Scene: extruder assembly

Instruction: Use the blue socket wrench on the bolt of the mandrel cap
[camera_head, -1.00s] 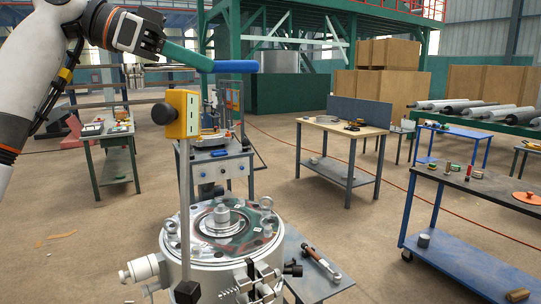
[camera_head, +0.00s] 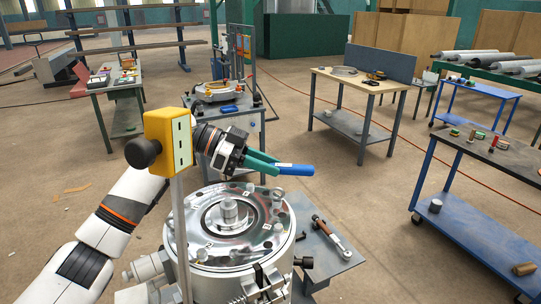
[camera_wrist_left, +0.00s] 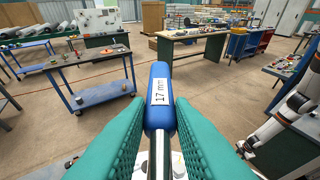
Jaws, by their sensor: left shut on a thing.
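My left gripper (camera_head: 264,164) is shut on the blue socket wrench (camera_head: 295,169), whose handle sticks out past the teal fingers to the right. In the left wrist view, the wrench (camera_wrist_left: 160,100) reads "17 mm", and its metal shaft runs back between the fingers of the gripper (camera_wrist_left: 160,148). Its socket end is hidden. The round metal extruder head (camera_head: 270,238) stands below and in front of the gripper. A raised stub (camera_head: 229,210) shows at its middle; I cannot tell which part is the cap's bolt. My right arm (camera_wrist_left: 285,118) shows at the right; its fingers cannot be made out.
A yellow box on a post (camera_head: 170,140) stands close to my left wrist. A tool (camera_head: 328,233) lies on the grey side table (camera_head: 335,258) right of the extruder. A blue cart (camera_head: 455,215) stands at the right, and a wood-topped bench (camera_head: 352,80) stands farther back.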

